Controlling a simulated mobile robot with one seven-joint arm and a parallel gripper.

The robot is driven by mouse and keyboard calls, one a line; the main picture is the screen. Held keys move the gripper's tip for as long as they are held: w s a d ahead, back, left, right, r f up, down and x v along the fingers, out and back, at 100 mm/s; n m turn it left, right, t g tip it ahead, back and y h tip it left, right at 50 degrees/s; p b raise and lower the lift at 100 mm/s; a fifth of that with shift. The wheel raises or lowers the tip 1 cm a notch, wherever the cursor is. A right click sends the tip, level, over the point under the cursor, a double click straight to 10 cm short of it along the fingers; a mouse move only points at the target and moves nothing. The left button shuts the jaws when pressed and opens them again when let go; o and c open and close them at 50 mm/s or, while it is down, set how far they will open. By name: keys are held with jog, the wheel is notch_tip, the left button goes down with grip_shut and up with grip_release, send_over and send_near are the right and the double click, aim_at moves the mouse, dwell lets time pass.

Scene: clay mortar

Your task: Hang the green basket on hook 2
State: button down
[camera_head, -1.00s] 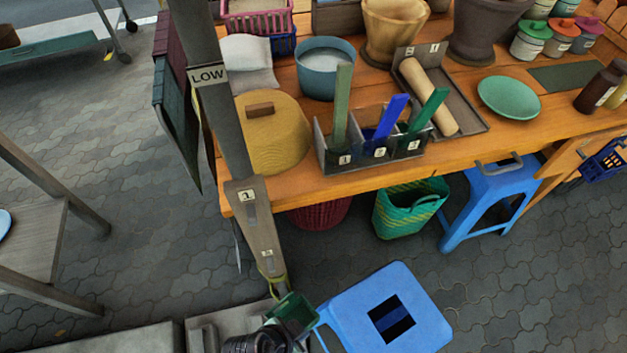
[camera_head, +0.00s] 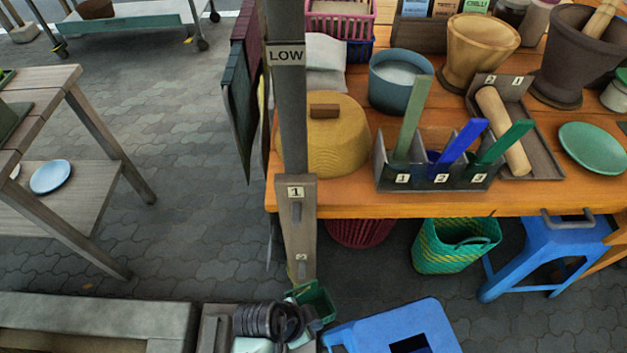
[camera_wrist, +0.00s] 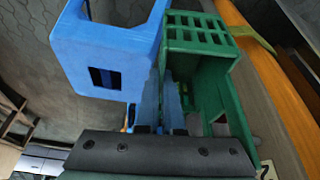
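The green basket (camera_head: 316,303), a small plastic one with slotted walls, is at the lower end of the wooden hook board. It fills the middle right of the wrist view (camera_wrist: 205,45), where its olive handle (camera_wrist: 252,34) reaches toward the board. Hook 2 sits under label 2 (camera_head: 302,258), low on the board. Whether the handle is around the hook is unclear. My gripper (camera_wrist: 180,108) appears shut on the basket's near wall, with its fingers close together. In the head view my dark wrist hides its fingers.
Hook 1 (camera_head: 296,210) is higher on the board, below the LOW sign. A blue stool (camera_head: 400,325) stands close right of the basket. A green woven basket (camera_head: 455,245) and a red basket (camera_head: 360,232) are under the orange table (camera_head: 350,203). Open paving lies left.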

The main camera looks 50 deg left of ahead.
aim_at(309, 294)
jog(key=shift+w+a+f+b, duration=0.15)
jog(key=shift+w+a+b, duration=0.55)
jog(key=shift+a, duration=0.1)
jog(key=shift+w+a+f+b, duration=0.1)
jog(key=shift+w+a+b, duration=0.45)
jog(key=shift+w+a, duration=0.2)
jog(key=shift+w+a+f, duration=0.15)
jog(key=shift+w+a, duration=0.1)
jog(key=shift+a, duration=0.2)
jog(key=shift+w+a, duration=0.15)
jog(key=shift+a, duration=0.3)
jog(key=c, duration=0.9)
grip_release()
jog(key=shift+c, duration=0.2)
jog(key=shift+d, duration=0.1)
jog(key=shift+d, duration=0.1)
